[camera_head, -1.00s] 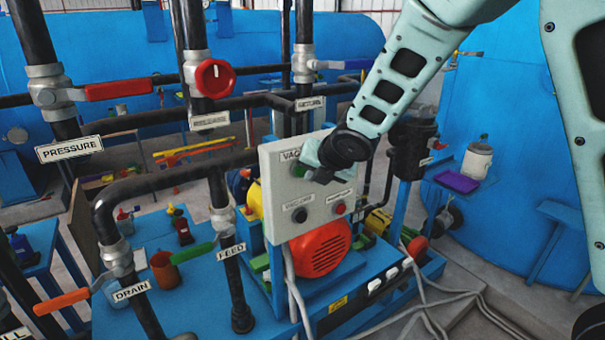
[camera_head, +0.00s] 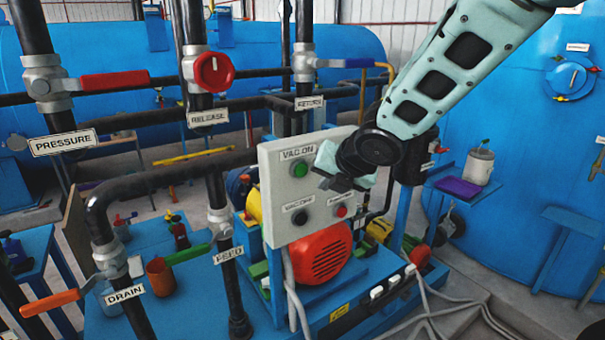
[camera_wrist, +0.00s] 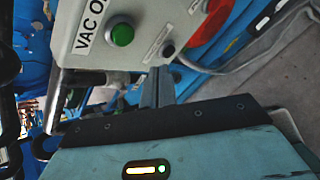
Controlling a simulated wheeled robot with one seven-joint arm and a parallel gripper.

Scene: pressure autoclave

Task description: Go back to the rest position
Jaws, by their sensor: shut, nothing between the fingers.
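My gripper (camera_head: 328,169) is in front of the upper right part of the grey control box (camera_head: 278,216) in the head view. The box carries a green VAC ON button (camera_head: 299,170), a black VAC OFF button (camera_head: 300,217) and a red button (camera_head: 341,211). In the wrist view my gripper's fingers (camera_wrist: 157,88) are together and empty, just below the box's edge. The green button also shows there (camera_wrist: 122,34), apart from the fingers. My gripper hides part of the box's right side in the head view.
An orange-red motor (camera_head: 318,252) sits below the box on the blue skid. Black pipes with a red-handled valve (camera_head: 115,79), a red knob (camera_head: 213,72) and an orange handle (camera_head: 50,302) stand at left. A blue side table (camera_head: 462,188) and blue tank are at right.

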